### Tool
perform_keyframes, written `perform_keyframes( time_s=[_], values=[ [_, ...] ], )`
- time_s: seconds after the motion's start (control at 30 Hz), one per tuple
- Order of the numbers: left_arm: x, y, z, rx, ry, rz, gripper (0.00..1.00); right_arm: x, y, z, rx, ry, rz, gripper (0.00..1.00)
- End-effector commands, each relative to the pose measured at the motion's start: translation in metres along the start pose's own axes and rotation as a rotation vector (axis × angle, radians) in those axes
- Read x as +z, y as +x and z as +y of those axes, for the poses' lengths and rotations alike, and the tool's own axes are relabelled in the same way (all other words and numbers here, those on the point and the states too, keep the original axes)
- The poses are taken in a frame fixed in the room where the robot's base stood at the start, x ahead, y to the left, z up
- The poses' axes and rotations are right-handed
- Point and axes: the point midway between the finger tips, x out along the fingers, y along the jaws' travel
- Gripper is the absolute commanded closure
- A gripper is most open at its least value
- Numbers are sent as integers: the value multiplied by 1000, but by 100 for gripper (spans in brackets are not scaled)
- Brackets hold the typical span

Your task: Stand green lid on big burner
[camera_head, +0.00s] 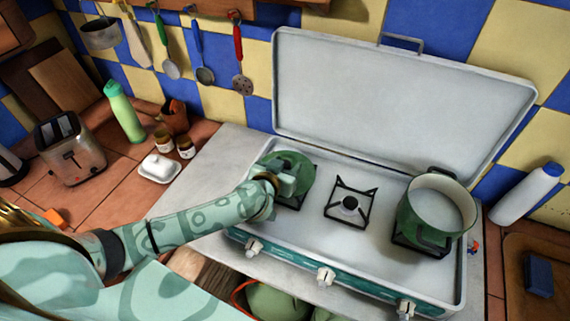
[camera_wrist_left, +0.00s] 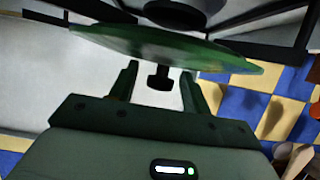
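The green lid (camera_head: 297,163) is at the left burner (camera_head: 296,203) of the camping stove, its knob up. In the left wrist view the lid (camera_wrist_left: 215,58) lies flat against the dark burner grate (camera_wrist_left: 262,20); whether it fully touches is hard to tell. My left gripper (camera_wrist_left: 159,82) is open, with the lid's dark knob (camera_wrist_left: 160,77) between its fingers and gaps on both sides. In the head view my left gripper (camera_head: 285,180) hides part of the lid. My right gripper is not in view.
The middle burner (camera_head: 349,203) is bare. A green pot (camera_head: 436,208) stands on the right burner. The stove's raised cover (camera_head: 400,100) stands behind. A white butter dish (camera_head: 159,168), jars, a green bottle (camera_head: 124,112) and a toaster (camera_head: 70,148) stand at left.

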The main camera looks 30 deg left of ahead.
Motion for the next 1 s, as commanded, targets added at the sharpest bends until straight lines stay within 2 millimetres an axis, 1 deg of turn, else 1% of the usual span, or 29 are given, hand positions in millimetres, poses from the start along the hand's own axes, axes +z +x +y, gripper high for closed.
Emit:
perform_keyframes(
  time_s=[0.17, 0.3, 0.37, 0.6, 0.7, 0.83, 1.0],
  values=[
    [0, 0, 0, 0, 0, 0, 52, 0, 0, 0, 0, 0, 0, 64],
    [-7, -6, 0, 0, -1, 0, 52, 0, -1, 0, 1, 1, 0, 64],
    [-7, -17, 0, 2, 2, -1, 52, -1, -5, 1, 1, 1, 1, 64],
    [-8, -75, 0, 2, 2, -2, 52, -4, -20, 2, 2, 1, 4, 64],
    [-8, -96, 0, 2, 0, -1, 52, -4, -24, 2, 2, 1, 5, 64],
    [-7, -114, 0, 1, 1, -2, 52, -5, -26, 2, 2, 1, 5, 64],
    [-6, -123, 0, 0, 0, -1, 52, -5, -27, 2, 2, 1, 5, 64]
  ],
)
